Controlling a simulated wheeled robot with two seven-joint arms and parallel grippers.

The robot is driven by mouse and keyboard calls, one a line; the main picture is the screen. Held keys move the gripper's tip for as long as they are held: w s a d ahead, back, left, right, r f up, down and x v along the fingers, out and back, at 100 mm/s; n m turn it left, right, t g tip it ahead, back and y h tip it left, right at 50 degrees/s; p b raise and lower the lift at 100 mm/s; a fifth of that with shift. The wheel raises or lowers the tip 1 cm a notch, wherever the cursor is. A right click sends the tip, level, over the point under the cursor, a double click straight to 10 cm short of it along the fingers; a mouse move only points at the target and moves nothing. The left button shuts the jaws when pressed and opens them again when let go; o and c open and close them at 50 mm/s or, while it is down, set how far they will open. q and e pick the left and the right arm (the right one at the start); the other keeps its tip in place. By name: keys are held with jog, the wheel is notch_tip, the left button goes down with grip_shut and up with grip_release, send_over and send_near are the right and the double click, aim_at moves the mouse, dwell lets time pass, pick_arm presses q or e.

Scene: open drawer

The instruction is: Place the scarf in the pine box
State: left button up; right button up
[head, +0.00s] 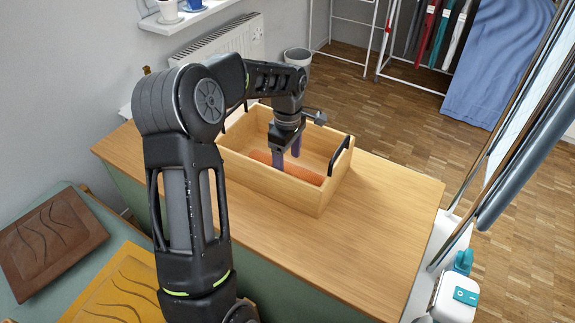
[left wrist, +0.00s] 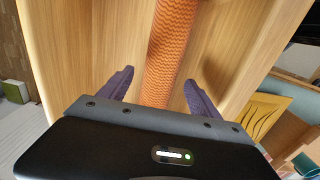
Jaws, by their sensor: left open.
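The pine box (head: 308,196) stands on the wooden top, open at the top, with a dark handle at its right end. The orange scarf (head: 305,173), a long roll, lies inside it along the near wall. In the left wrist view the scarf (left wrist: 170,48) runs between the two fingers. My left gripper (head: 286,160) reaches down into the box with its purple fingers. It also shows in the left wrist view (left wrist: 160,82), open, one finger on each side of the scarf, with gaps to it. My right gripper is not in view.
The wooden top (head: 370,235) is clear to the right and in front of the box. The box walls surround my left fingers. A brown panel (head: 50,245) and a yellow panel (head: 120,290) lie at the lower left.

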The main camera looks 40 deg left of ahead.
aim_at(287, 166)
pick_arm(q)
notch_tip(287, 166, up, 9)
jog(key=shift+r, duration=0.15)
jog(key=shift+s, duration=0.1)
dwell(0.7)
